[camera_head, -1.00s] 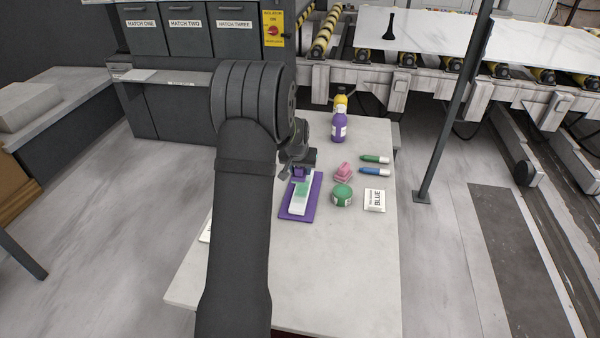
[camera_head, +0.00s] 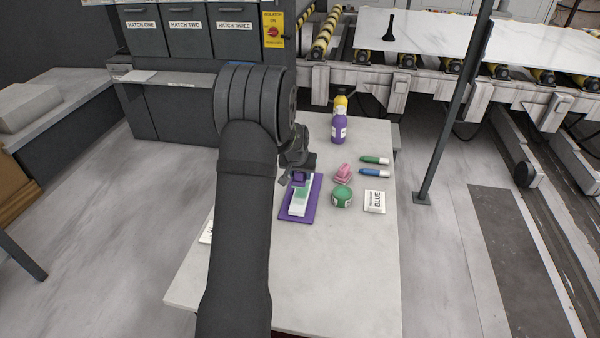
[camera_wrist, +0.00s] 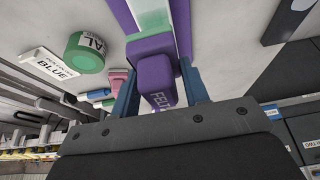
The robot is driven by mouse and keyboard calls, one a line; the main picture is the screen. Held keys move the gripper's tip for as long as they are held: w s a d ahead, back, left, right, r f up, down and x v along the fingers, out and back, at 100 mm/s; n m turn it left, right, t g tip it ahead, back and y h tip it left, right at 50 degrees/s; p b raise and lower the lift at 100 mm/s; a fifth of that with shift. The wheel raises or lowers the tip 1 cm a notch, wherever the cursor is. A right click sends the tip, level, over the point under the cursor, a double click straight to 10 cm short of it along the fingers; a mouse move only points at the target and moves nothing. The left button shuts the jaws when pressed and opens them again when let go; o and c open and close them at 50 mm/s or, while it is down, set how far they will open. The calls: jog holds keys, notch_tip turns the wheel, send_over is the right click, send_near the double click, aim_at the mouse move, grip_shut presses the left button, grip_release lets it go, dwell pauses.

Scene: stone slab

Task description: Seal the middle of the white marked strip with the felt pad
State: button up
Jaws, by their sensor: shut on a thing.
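The white marked strip (camera_head: 297,208) lies lengthwise on a purple board (camera_head: 311,209) on the table, with a green patch (camera_head: 301,194) across part of it. The strip also shows at the top of the wrist view, with the green patch (camera_wrist: 152,14) near my gripper. My gripper (camera_wrist: 160,88) is shut on the purple felt pad (camera_wrist: 152,75), which is lettered FELT. In the head view my gripper (camera_head: 299,174) holds the pad (camera_head: 299,181) at the strip's far end, beyond the green patch. I cannot tell whether the pad touches the strip.
A green round container (camera_head: 341,196), a pink stamp-like object (camera_head: 343,174), a card reading BLUE (camera_head: 375,201) and green and blue tubes (camera_head: 374,172) stand or lie right of the board. Purple (camera_head: 339,127) and yellow bottles stand farther back. The table's front right is clear.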

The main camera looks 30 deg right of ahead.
jog(key=shift+f, duration=3)
jog(key=shift+w+d+f, duration=0.25)
jog(key=shift+f, duration=0.25)
jog(key=shift+c, duration=0.3)
jog(key=shift+w+d+f, duration=0.15)
jog(key=shift+w+d, duration=0.05)
jog(key=shift+d, duration=0.05)
jog(key=shift+c, duration=0.3)
jog(key=shift+w+d+f, duration=0.1)
jog(key=shift+w+d, duration=0.7)
jog(key=shift+w, duration=0.05)
jog(key=shift+w+d, duration=1.85)
jog(key=shift+s+a, duration=3)
jog(key=shift+s, duration=0.05)
jog(key=shift+s+a, duration=0.2)
jog(key=shift+w+r, duration=0.1)
jog(key=shift+r, duration=4)
